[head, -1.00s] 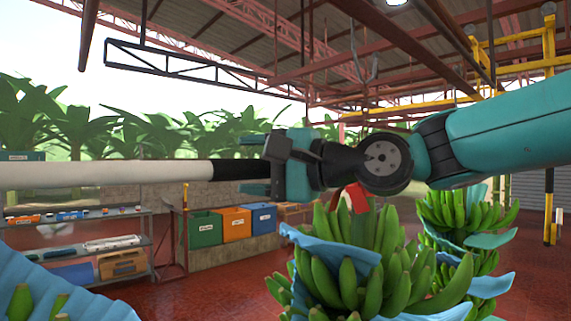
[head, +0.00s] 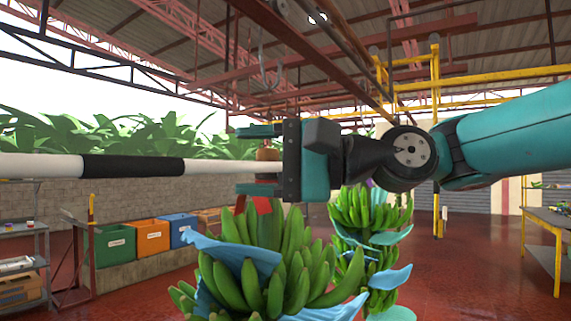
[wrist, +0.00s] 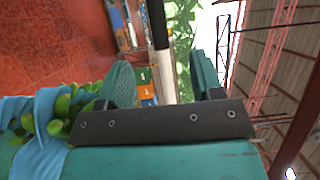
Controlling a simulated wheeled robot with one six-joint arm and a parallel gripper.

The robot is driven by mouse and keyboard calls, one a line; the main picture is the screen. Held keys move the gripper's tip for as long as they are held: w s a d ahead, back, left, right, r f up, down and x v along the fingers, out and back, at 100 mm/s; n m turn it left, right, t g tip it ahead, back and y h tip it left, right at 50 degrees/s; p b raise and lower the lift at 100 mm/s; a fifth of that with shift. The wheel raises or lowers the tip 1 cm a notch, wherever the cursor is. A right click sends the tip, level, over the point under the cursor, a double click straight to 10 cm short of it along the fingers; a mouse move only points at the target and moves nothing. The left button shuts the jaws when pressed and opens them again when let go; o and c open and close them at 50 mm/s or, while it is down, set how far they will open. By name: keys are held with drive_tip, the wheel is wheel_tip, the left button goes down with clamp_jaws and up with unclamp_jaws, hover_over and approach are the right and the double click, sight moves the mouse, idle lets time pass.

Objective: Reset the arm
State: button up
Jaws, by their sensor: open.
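My gripper (head: 258,160) is open at the end of my arm, which reaches in from the right in the head view. Its fingers also show in the wrist view (wrist: 160,85), spread apart. A white pole with a black band (head: 132,165) runs in from the left edge and its line ends at the gap between the fingers. The pole shows between the fingers in the wrist view (wrist: 160,40). I cannot tell whether it touches them. A small brown piece shows by the jaws, partly hidden.
A green banana bunch (head: 280,265) with blue sheeting stands below my gripper, and another bunch (head: 358,218) is behind it. Colored bins (head: 150,237) stand along a low wall at left. A table (head: 552,225) is at far right. Red floor (head: 470,260) between is open.

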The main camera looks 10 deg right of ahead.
drive_tip(key=s+d+f+n+g+h+b, duration=0.1)
drive_tip(key=s+f+n+h, duration=0.25)
drive_tip(key=f, duration=0.65)
drive_tip(key=s+d+f+n+g+h+b, duration=0.1)
drive_tip(key=s+d+f+n+h, duration=0.2)
drive_tip(key=f, duration=0.7)
drive_tip(key=s+d+f+n+g+h+b, duration=0.1)
drive_tip(key=s+d+f+n+g+h, duration=0.3)
drive_tip(key=s+f, duration=0.6)
wheel_tip(320, 180, down, 2)
drive_tip(key=shift+d+f+h+b, duration=0.25)
drive_tip(key=shift+d+h+b, duration=0.05)
drive_tip(key=shift+d+h, duration=0.85)
drive_tip(key=shift+n, duration=0.25)
